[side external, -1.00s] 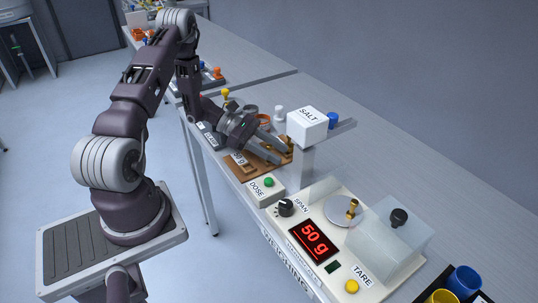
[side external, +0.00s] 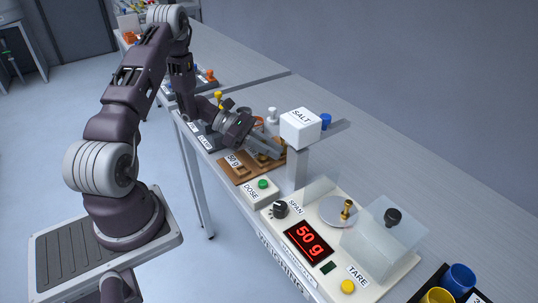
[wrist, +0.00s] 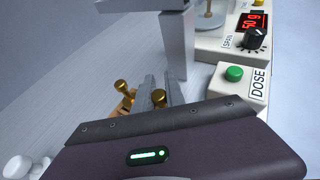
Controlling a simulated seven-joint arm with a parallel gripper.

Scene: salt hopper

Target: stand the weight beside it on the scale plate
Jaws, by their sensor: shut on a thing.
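My gripper (side external: 278,152) is low over the wooden weight block (side external: 229,171) in the side view. In the wrist view its two fingers (wrist: 161,92) are shut on a brass weight (wrist: 158,97) with a round knob. Another brass weight (wrist: 122,86) stands just left of the fingers. The scale's round plate (side external: 329,211) carries one brass weight (side external: 347,207), standing upright toward its right side, with bare plate to its left. The red display (side external: 308,239) reads 50 g. Whether the held weight's base is clear of the block is hidden.
The white SALT hopper (side external: 300,126) on its post (side external: 297,172) stands between my gripper and the scale. A clear cover (side external: 378,245) with a dark knob is right of the plate. The DOSE box (side external: 262,193) and SPAN knob (side external: 280,209) are in front.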

